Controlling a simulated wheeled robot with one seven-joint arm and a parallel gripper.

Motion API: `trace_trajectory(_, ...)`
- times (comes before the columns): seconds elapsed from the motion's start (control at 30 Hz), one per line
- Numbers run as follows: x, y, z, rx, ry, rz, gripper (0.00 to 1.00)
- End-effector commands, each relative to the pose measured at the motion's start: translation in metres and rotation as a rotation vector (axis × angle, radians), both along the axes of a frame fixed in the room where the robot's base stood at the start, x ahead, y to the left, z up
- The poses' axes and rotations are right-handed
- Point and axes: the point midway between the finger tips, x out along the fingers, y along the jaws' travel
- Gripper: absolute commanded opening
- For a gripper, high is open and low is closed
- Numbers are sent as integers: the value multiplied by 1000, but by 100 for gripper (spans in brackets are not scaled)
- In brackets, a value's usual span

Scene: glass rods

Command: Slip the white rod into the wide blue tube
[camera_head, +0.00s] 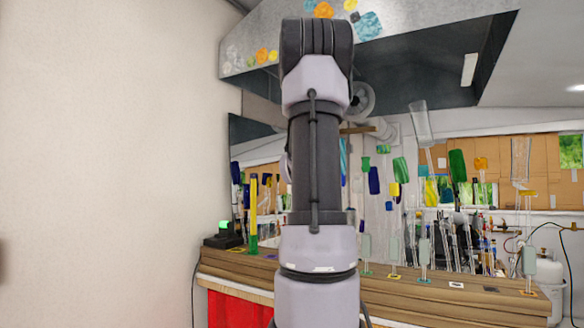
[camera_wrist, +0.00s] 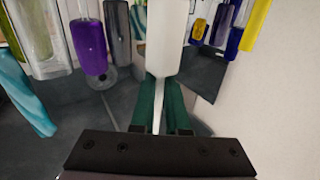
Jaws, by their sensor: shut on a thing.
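My gripper (camera_wrist: 160,92), with dark green fingers, is shut on the white rod (camera_wrist: 166,40) in the wrist view. The rod has a thin white stem between the fingers and a wide white body beyond them, reaching the top edge. A dark blue tube (camera_wrist: 222,22) hangs to the right of the rod, apart from it. In the head view a dark blue tube (camera_head: 374,180) shows right of my arm. I cannot tell which blue tube is the wide one. My arm hides the gripper and rod in the head view.
Purple (camera_wrist: 89,46), grey (camera_wrist: 117,32) and teal (camera_wrist: 25,97) pieces hang left of the rod; a yellow rod (camera_wrist: 254,25) hangs at right. A wooden counter (camera_head: 440,296) carries several clear stands. A plain wall (camera_head: 110,150) is at left.

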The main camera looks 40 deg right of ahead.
Motion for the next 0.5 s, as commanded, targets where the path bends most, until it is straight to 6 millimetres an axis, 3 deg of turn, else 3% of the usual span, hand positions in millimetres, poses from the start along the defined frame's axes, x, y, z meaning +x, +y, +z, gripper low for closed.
trace_trajectory(0.5, 1, 0, -42, 1, 1, 1, 0)
